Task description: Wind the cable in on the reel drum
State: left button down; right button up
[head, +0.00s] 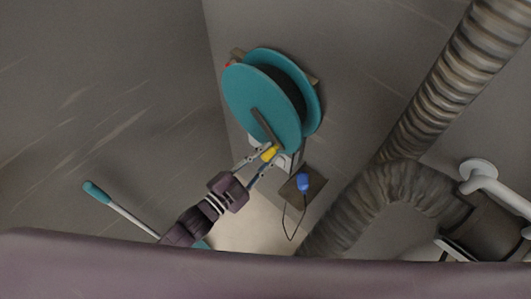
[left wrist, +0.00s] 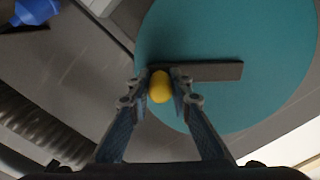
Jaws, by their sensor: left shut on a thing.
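The reel drum (head: 252,92) has teal discs and is mounted on a grey panel. A dark crank arm (head: 261,124) lies across its front disc, with a yellow knob (head: 269,153) at its lower end. My left gripper (head: 267,155) is shut on the yellow knob. In the left wrist view the knob (left wrist: 160,86) sits between the two fingertips (left wrist: 160,88), and the crank arm (left wrist: 212,71) runs to the right over the teal disc (left wrist: 235,110). A thin dark cable (head: 285,222) hangs in a loop from a blue plug (head: 303,182). The right gripper does not show.
A ribbed hose (head: 375,195) bends along the right side, next to a white pipe bracket (head: 480,172). A rod with a teal handle (head: 97,192) lies at the lower left. The blue plug also shows in the left wrist view (left wrist: 38,11).

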pick_arm(q)
jog(key=shift+f, duration=0.1)
jog(key=c, duration=1.7)
grip_release()
jog(key=shift+c, duration=0.2)
jog(key=v, duration=1.2)
